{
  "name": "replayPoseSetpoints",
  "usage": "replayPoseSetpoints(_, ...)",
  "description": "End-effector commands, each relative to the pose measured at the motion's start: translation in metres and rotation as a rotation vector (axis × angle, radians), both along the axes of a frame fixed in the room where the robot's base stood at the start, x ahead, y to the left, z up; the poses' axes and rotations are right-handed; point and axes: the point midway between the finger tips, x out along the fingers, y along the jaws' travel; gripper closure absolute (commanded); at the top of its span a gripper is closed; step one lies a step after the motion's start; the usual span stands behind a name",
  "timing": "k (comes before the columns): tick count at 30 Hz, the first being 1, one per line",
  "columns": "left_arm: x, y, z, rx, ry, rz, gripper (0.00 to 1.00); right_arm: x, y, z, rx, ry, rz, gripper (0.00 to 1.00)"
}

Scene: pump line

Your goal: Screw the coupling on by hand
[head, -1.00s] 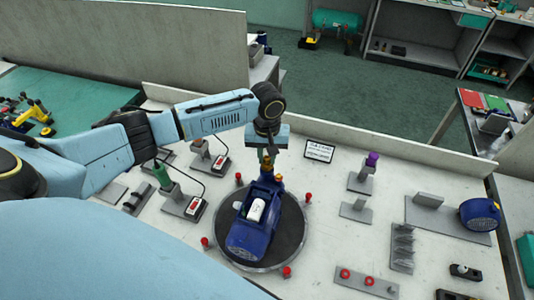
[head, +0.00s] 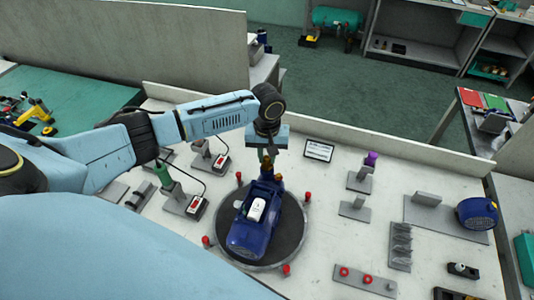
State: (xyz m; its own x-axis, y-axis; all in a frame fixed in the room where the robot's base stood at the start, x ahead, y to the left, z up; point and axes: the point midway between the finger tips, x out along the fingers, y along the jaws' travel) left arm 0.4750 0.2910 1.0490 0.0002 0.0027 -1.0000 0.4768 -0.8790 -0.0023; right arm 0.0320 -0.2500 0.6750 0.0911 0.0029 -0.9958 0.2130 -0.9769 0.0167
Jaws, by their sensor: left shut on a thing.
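A blue pump (head: 250,232) with a white box on top lies on a dark round turntable (head: 285,245). Brass-coloured fittings show at the pump's far end. My left gripper (head: 267,158) points down over that far end and is shut on a small brass-coloured piece (head: 266,162), likely the coupling. The piece is small and partly hidden by the gripper, so I cannot tell how it sits on the fitting. My right gripper is out of view.
Red knobs (head: 307,197) stand around the turntable. Tools in holders (head: 178,198) stand at its left. A small sign (head: 319,150), a purple-topped holder (head: 370,159) and a blue motor part (head: 477,213) are behind and right.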

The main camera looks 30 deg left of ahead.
Motion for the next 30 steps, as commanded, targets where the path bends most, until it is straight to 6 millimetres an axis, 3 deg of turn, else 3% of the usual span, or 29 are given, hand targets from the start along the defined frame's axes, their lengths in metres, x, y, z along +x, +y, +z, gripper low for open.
replayPoseSetpoints(23,-0.0002,-0.0005,-0.005,-0.001,0.0,0.0,1.0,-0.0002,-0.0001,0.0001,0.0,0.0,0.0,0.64)
replayPoseSetpoints(24,0.0,-0.0006,-0.0051,-0.001,0.0,0.0,0.77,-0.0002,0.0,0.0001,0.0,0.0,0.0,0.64)
replayPoseSetpoints(30,-0.0001,-0.0005,-0.005,-0.001,0.0,0.0,0.55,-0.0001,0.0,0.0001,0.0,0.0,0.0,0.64)
